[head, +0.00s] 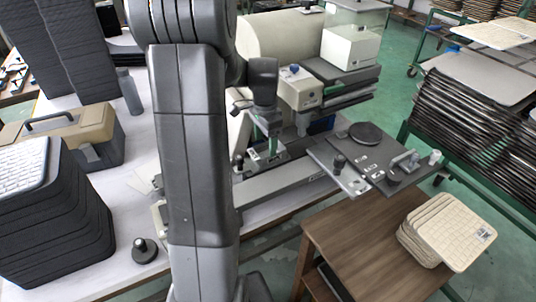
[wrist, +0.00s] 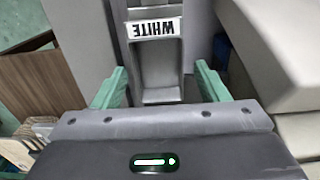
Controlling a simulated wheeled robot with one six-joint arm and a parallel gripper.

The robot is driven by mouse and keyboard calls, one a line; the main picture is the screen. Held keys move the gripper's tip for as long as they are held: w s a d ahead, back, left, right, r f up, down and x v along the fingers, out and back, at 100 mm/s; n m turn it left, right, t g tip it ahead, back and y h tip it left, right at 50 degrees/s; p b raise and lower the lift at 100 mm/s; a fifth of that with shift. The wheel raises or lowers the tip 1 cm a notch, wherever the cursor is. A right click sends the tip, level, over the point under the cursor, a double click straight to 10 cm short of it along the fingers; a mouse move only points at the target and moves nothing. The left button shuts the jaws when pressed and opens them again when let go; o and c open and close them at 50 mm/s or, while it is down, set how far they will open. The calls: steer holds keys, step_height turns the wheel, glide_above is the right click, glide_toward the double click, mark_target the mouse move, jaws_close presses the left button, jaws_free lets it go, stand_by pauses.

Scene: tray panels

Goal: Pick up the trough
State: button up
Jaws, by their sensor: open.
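The trough (wrist: 160,68) is a grey narrow channel in the wrist view, with a white label reading "WHITE" upside down. My gripper (wrist: 158,86) is open, with one green finger on each side of the trough's near end. Gaps show between the fingers and the trough, and nothing is held. In the head view my gripper (head: 264,131) points down at the machine, just right of my arm. The trough is small there and partly hidden, so its exact outline is hard to tell.
A grey panel with knobs (head: 375,158) stands right of my gripper. A cream machine housing (head: 283,42) rises behind it. Stacked black trays (head: 45,225) fill the left. A brown table (head: 365,240) holds beige panels (head: 450,230) at the lower right.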

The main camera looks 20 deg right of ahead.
mark_target(266, 151)
step_height(266, 151, down, 4)
steer(key=shift+s+f, duration=0.15)
steer(key=shift+f, duration=0.05)
steer(key=shift+c, duration=0.2)
steer(key=c, duration=0.9)
